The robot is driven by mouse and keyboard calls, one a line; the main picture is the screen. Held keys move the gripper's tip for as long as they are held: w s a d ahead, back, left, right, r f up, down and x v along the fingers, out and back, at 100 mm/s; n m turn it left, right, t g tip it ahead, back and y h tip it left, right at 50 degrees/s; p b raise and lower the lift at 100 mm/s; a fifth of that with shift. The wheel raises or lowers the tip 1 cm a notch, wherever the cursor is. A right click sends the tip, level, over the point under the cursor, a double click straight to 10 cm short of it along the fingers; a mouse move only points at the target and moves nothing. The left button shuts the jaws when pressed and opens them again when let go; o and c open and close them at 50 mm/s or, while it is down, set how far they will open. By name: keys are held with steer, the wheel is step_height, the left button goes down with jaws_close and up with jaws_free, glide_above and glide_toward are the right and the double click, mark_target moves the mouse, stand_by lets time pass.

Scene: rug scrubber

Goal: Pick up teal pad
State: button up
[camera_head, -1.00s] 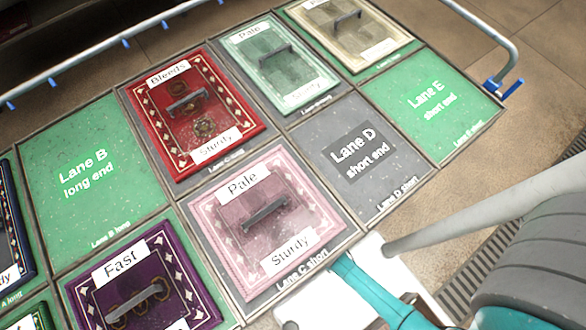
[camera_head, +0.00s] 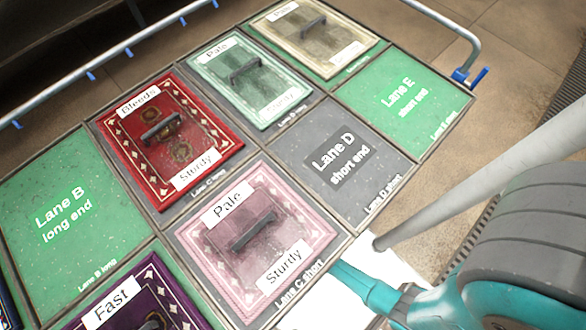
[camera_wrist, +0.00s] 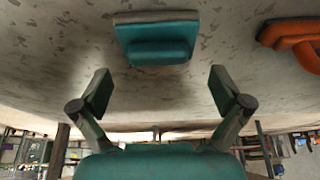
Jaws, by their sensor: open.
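A teal pad (camera_wrist: 157,42) with a raised block and a grey edge shows at the top middle of the wrist view, against a pale speckled surface. My gripper (camera_wrist: 161,82) is open in the wrist view, its two dark fingers spread wide. The pad lies beyond the fingertips, roughly centred on the gap and apart from them. Nothing is between the fingers. I cannot pick out the pad in the head view.
An orange tool (camera_wrist: 292,40) lies right of the pad. In the head view, a framed board holds a red rug (camera_head: 170,135), a pink rug (camera_head: 255,235) and other rugs. Lane D (camera_head: 340,155) and Lane E (camera_head: 405,100) are bare.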

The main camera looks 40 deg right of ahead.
steer(key=shift+x, duration=1.7)
steer(key=shift+d, duration=0.1)
steer(key=shift+c, duration=0.3)
steer(key=c, duration=1.1)
